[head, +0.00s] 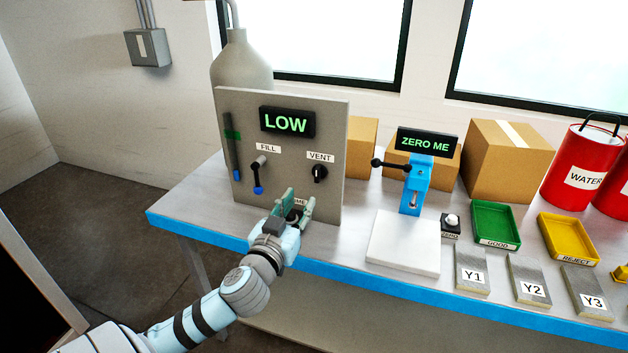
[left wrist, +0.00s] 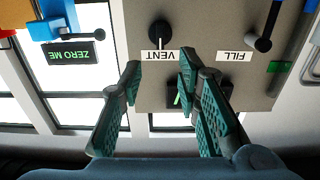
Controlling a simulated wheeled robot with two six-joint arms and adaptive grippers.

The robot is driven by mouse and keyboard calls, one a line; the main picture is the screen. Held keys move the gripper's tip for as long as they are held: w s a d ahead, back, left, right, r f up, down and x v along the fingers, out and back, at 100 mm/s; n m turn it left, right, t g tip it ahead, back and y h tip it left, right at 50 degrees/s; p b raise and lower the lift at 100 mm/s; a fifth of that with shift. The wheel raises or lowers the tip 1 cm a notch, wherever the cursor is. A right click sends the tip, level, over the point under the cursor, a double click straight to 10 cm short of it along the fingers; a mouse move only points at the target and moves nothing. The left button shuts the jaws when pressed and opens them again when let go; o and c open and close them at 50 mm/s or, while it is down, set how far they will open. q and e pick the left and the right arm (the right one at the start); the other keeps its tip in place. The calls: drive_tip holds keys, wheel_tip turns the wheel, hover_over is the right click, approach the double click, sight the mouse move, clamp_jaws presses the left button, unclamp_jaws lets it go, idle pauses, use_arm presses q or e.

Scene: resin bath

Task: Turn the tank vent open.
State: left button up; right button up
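The vent knob (head: 319,173) is a black knob with a light mark under the VENT label (head: 320,157), on the right of the grey panel (head: 220,150). My left gripper (head: 299,200) is open and empty, in front of the panel, below and slightly left of the knob. In the left wrist view, which shows the panel upside down, the knob (left wrist: 160,33) lies beyond the spread fingertips (left wrist: 160,66), roughly centred between them. I see no contact with it. My left gripper partly hides a label ending in "ME". My right gripper is out of view.
The FILL lever (head: 258,176) has a blue tip and is left of the vent. The display (head: 287,122) reads LOW. A grey tank (head: 240,65) stands behind the panel. A blue stand (head: 416,185) with a ZERO ME display and a white plate (head: 403,245) are to the right.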

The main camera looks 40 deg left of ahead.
sight(316, 176)
use_arm(q)
drive_tip(key=x, duration=1.1)
drive_tip(key=shift+f, duration=0.1)
clamp_jaws()
